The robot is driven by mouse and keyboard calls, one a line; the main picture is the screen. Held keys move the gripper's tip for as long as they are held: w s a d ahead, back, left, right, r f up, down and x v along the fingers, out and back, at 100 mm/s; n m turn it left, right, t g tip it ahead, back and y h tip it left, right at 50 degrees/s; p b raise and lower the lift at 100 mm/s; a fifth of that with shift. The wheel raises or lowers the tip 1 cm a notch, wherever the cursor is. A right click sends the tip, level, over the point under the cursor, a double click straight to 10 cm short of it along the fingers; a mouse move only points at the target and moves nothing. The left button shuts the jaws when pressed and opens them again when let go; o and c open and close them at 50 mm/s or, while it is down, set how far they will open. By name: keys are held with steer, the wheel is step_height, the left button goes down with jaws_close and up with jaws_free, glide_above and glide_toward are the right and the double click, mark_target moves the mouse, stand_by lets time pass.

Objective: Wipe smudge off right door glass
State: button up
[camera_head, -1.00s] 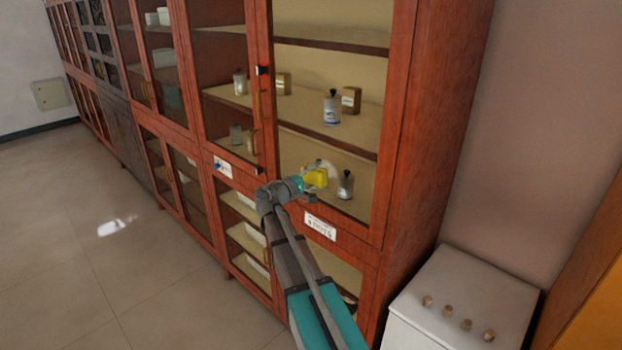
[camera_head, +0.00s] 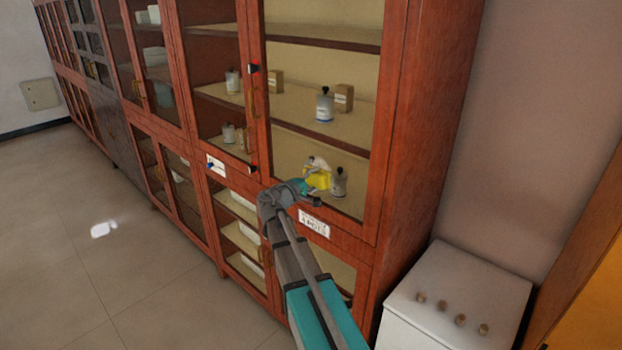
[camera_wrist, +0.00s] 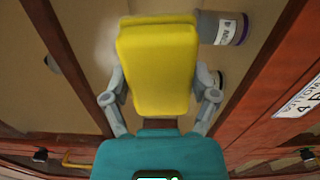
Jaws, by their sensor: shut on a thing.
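My gripper (camera_head: 305,187) is shut on a yellow sponge (camera_head: 319,180), low in front of the right door glass (camera_head: 300,150) of the cabinet. In the wrist view the yellow sponge (camera_wrist: 158,65) fills the space between the two grey fingers of my gripper (camera_wrist: 160,95). A whitish smudge (camera_head: 317,163) shows on the glass just above the sponge. A pale haze also shows beside the sponge's upper left in the wrist view. I cannot tell whether the sponge touches the glass.
Behind the glass, bottles (camera_head: 325,106) and a small box (camera_head: 344,97) stand on shelves. A labelled strip (camera_head: 314,223) is on the frame below. A white cabinet with knobs (camera_head: 459,295) stands at the lower right.

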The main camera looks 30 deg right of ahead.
mark_target(322, 185)
stand_by(0.4)
steer(key=shift+s+d, duration=0.3)
steer(key=shift+s, duration=0.35)
steer(key=shift+s+d, duration=0.25)
steer(key=shift+s, duration=0.4)
steer(key=shift+s+d, duration=0.3)
steer(key=shift+s, duration=0.35)
steer(key=shift+w+a, duration=0.1)
steer(key=shift+w+a+r, duration=0.1)
steer(key=shift+w+a, duration=0.2)
steer(key=shift+w, duration=0.65)
steer(key=shift+w+a, duration=0.3)
steer(key=shift+w, duration=0.65)
steer(key=shift+w, duration=0.1)
steer(key=shift+w+a, duration=0.15)
steer(key=shift+w, duration=0.2)
steer(key=shift+w+a, duration=0.35)
steer(key=shift+w, duration=0.4)
steer(key=shift+w+a, duration=0.3)
steer(key=shift+w, duration=0.45)
